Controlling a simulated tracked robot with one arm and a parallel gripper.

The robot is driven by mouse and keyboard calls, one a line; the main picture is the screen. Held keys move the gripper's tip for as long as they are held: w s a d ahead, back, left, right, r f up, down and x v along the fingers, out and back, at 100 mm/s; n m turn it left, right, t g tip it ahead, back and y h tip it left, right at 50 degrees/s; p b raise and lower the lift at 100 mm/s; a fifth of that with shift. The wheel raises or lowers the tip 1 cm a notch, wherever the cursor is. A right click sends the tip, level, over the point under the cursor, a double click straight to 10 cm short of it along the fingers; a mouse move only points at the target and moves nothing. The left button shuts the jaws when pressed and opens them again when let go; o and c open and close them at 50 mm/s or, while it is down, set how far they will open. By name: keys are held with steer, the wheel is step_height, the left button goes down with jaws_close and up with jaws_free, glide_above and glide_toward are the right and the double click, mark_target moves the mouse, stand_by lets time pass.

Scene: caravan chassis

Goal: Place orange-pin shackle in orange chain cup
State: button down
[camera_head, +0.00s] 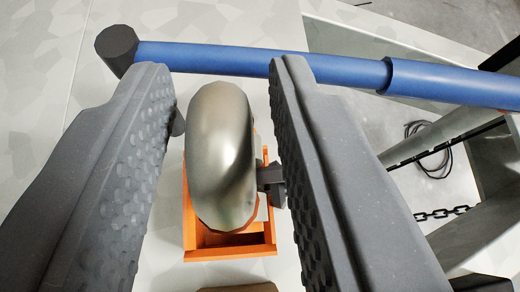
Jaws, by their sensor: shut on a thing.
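The shackle (221,150) is a smooth, shiny metal bow between the two dark, studded fingers of my gripper (225,85). My gripper is shut on it, with a dark pin end (271,180) showing against the right finger. The orange chain cup (230,252) is an open orange box seen behind and below the shackle. Its front rim and part of its inside show; the shackle hides much of the rest. I cannot tell whether the shackle is above the cup or partly inside it. The pin's colour is not clear.
A blue tube (250,62) with a dark end cap (117,45) crosses behind the fingertips. A dark chain (441,212) and black cable (432,172) lie at right among grey frame parts. The pale patterned surface (45,110) at left is clear.

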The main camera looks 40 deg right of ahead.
steer(key=f, duration=0.1)
steer(key=f+b, duration=0.1)
steer(key=f, duration=0.3)
steer(key=shift+w+a+f, duration=0.15)
steer(key=shift+w+a, duration=0.15)
steer(key=shift+f+b, duration=0.7)
steer(key=shift+f, duration=1.05)
steer(key=shift+f, duration=0.1)
steer(key=c, duration=1.1)
jaws_free()
steer(key=shift+s, duration=0.1)
steer(key=p+v, duration=0.2)
steer(key=v, duration=1)
steer(key=shift+p, duration=0.3)
